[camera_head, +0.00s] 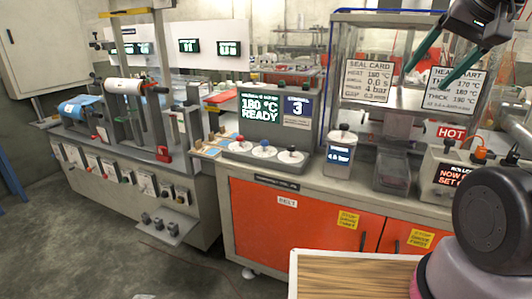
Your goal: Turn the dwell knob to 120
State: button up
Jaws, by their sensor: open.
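A grey console carries three white dials with knobs on its sloped front: a red-topped knob (240,139), a blue-topped knob (264,147) and a dark knob (291,152). Their labels are too small to read, so I cannot tell which is the dwell knob. Above them a green display (260,108) reads 180 °C READY, and a blue panel (297,109) shows 3. My gripper (435,67) is at the top right, its teal fingers spread apart and empty. It is high and well to the right of the dials, in front of the cards.
A seal card (367,80) and a heat chart (453,90) show at the upper right. A HOT sign (451,132) is near a grey box (448,178). A small grey unit (341,155) stands right of the dials. A wooden-topped surface (345,277) is in front.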

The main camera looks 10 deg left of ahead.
aim_at(264, 143)
jog(key=i+j, duration=0.15)
jog(key=j, duration=0.25)
jog(key=i+j, duration=0.15)
jog(key=j, duration=0.2)
jog(key=i+j, duration=0.1)
jog(key=j, duration=0.3)
jog(key=i+j, duration=0.15)
jog(key=j, duration=0.25)
